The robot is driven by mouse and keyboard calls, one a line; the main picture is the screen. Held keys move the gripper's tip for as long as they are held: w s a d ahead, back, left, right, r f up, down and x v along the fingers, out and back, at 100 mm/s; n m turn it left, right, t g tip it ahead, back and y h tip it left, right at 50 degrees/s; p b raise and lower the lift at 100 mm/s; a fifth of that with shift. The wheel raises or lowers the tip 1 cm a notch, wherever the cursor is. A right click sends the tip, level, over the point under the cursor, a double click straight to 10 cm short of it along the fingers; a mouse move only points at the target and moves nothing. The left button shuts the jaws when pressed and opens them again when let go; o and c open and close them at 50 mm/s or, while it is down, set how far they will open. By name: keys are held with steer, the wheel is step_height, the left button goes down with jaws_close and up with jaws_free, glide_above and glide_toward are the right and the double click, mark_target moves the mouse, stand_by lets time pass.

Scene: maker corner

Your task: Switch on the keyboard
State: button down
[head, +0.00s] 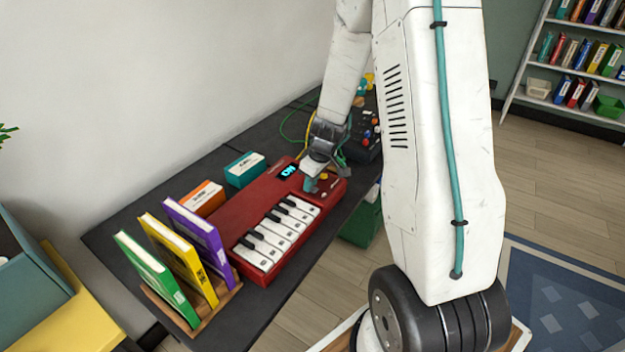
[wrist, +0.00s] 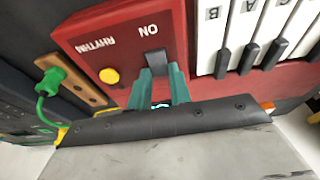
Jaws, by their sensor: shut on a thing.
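The red keyboard (head: 232,208) lies on the dark table, with white and black keys along its near side. Its small display (head: 288,171) is lit and reads ON. In the wrist view the red panel (wrist: 125,35) carries the labels ON and RHYTHM, upside down. A dark grey switch (wrist: 155,58) sits beside the ON label. My gripper (head: 310,186) is down at the keyboard's right end. In the wrist view its teal fingers (wrist: 160,75) are closed on the switch, one on each side. The switch's lower part is hidden between the fingers.
Green, yellow and purple books (head: 203,238) stand in a wooden rack left of the keyboard. Orange (head: 202,198) and teal (head: 245,169) boxes lie behind it. A black device with knobs (head: 366,135) and cables is beyond my gripper. A green bin (head: 362,224) is below the table edge.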

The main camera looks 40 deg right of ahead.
steer(key=c, duration=1.3)
jaws_free()
steer(key=v, duration=0.8)
steer(key=shift+f, duration=0.1)
